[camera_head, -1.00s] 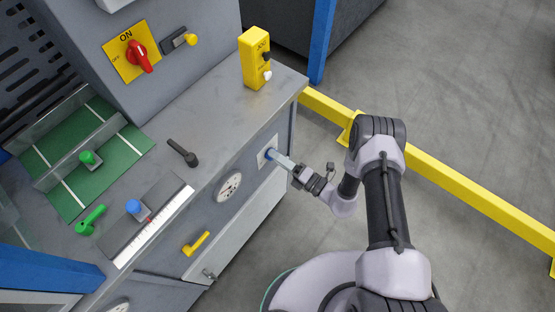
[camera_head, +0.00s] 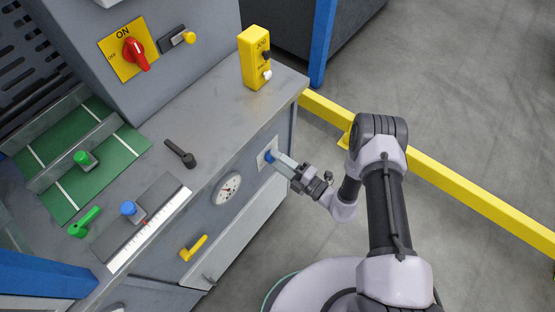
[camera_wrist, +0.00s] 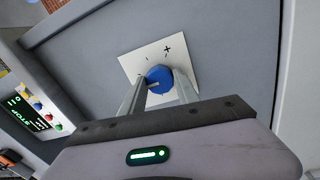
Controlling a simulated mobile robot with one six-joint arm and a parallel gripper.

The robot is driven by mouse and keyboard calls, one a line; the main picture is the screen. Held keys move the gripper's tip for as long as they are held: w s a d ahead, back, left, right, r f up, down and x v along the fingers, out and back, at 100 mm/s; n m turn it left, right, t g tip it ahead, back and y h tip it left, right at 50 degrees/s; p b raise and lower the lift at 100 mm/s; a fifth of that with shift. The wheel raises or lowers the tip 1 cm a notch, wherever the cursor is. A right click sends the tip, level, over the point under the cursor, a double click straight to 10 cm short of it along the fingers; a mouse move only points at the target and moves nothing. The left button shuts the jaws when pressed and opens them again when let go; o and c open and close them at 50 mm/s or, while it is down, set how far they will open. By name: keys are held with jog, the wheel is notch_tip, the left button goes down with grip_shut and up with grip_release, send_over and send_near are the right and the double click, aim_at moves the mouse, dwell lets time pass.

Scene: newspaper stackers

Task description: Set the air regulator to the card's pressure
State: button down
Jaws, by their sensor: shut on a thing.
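The air regulator's blue knob (camera_wrist: 159,78) sits on a white plate (camera_wrist: 133,65) with plus and minus marks on the machine's front face. My gripper (camera_head: 272,157) is shut on the blue knob, with its fingers on either side of it; the fingers also show in the wrist view (camera_wrist: 158,92). A round white pressure gauge (camera_head: 227,188) with a red needle is left of the knob on the same face. Its numbers are too small to read. I cannot make out the card with the pressure in any view.
A yellow pendant box (camera_head: 255,58) stands on the machine's top edge. A yellow lever (camera_head: 194,247) sticks out below the gauge. A red rotary switch (camera_head: 136,53) is on the upper panel. A yellow floor rail (camera_head: 450,184) runs behind my arm.

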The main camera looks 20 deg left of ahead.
jog(key=c, duration=0.9)
grip_release()
jog(key=p+v, duration=0.4)
jog(key=v, duration=1.3)
jog(key=shift+d, duration=0.2)
jog(key=shift+r, duration=0.1)
